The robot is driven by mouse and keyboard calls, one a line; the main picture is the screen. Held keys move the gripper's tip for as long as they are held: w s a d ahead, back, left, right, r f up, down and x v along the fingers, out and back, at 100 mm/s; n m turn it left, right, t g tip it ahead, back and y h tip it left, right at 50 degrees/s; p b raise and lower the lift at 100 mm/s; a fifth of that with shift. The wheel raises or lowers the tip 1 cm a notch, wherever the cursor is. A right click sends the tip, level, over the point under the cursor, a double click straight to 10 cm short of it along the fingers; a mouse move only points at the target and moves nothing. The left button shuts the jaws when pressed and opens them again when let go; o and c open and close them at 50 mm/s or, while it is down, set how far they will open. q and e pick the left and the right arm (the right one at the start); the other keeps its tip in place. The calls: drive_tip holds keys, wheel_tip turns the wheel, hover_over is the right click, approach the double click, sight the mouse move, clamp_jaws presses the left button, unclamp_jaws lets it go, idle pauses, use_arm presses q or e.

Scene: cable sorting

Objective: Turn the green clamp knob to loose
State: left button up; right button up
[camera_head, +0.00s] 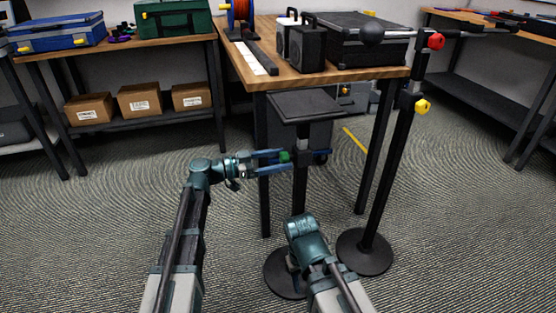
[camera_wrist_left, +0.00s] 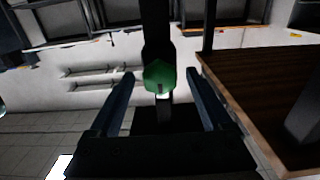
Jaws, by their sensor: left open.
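The green clamp knob (camera_head: 284,157) sits on the dark upright post of a stand with a flat black top plate (camera_head: 300,105). My left gripper (camera_head: 284,161) is open, reaching in from the left with its fingers at the knob. In the left wrist view the green knob (camera_wrist_left: 159,77) shows between the two open fingers (camera_wrist_left: 161,73), with a visible gap on each side. A small pale mark shows at the knob's lower edge. My right arm shows at the bottom centre of the head view, but its gripper fingers do not show.
A second stand has a round base (camera_head: 365,252), a yellow knob (camera_head: 422,107) and a red knob (camera_head: 436,41). The wooden table (camera_head: 330,76) behind holds black speakers (camera_head: 308,48) and a black case (camera_head: 345,50). Cardboard boxes (camera_head: 139,101) lie on the left shelf.

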use_arm(q)
clamp_jaws()
idle(0.3)
drive_tip(key=shift+n, duration=10)
unclamp_jaws()
